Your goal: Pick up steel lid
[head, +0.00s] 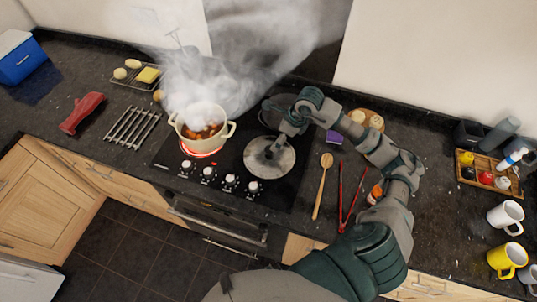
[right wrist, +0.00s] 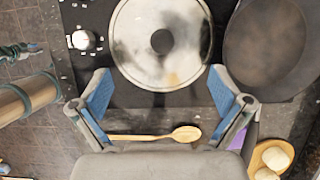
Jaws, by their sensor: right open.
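The steel lid (head: 270,158) is a round grey disc with a dark centre knob. It lies flat on the black hob, right of the steaming pot. My right gripper (right wrist: 160,78) is open and empty. Its two blue-padded fingers are spread at the near side of the lid, with the knob beyond and between them. In the head view my right gripper (head: 281,141) is over the far part of the lid and partly hides it. My left gripper does not show in the head view.
A steaming white pot (head: 202,127) stands on a glowing burner to the left. A dark pan (right wrist: 278,45) is close beside the lid. A wooden spoon (head: 322,185) and red tongs (head: 350,197) lie to the right. Hob knobs (head: 229,178) line the front.

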